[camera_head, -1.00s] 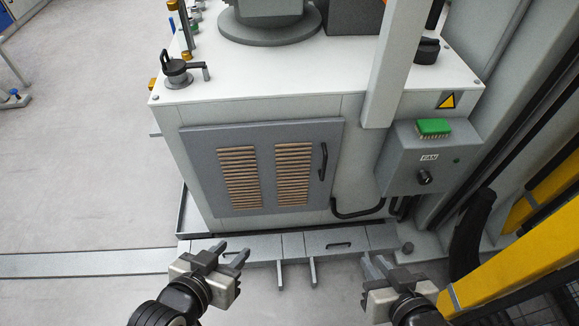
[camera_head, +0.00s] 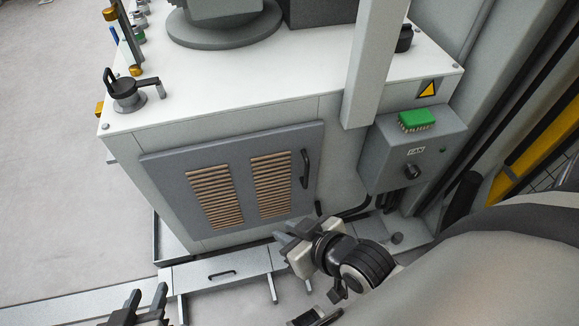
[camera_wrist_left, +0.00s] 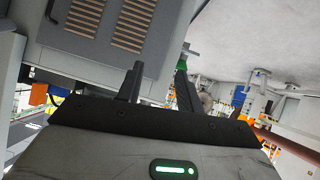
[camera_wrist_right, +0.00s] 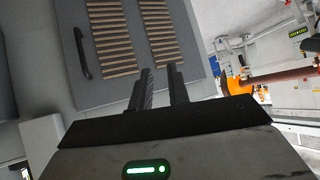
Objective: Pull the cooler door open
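The cooler door (camera_head: 243,190) is a grey panel with two tan louvred vents on the front of the white cabinet. It looks shut. Its black upright handle (camera_head: 305,168) is near the right edge. The handle also shows at the left in the right wrist view (camera_wrist_right: 82,55) and at the top left in the left wrist view (camera_wrist_left: 50,12). My right gripper (camera_head: 279,234) is open and empty, below the handle and apart from it. My left gripper (camera_head: 148,291) is open and empty, low at the left, clear of the door.
A grey control box (camera_head: 385,155) with a knob and a green brush-like item (camera_head: 416,120) on top is right of the door. A pale post (camera_head: 375,65) stands before the cabinet. A grey ledge (camera_head: 205,272) runs along the cabinet's foot. Open floor (camera_head: 60,190) lies left.

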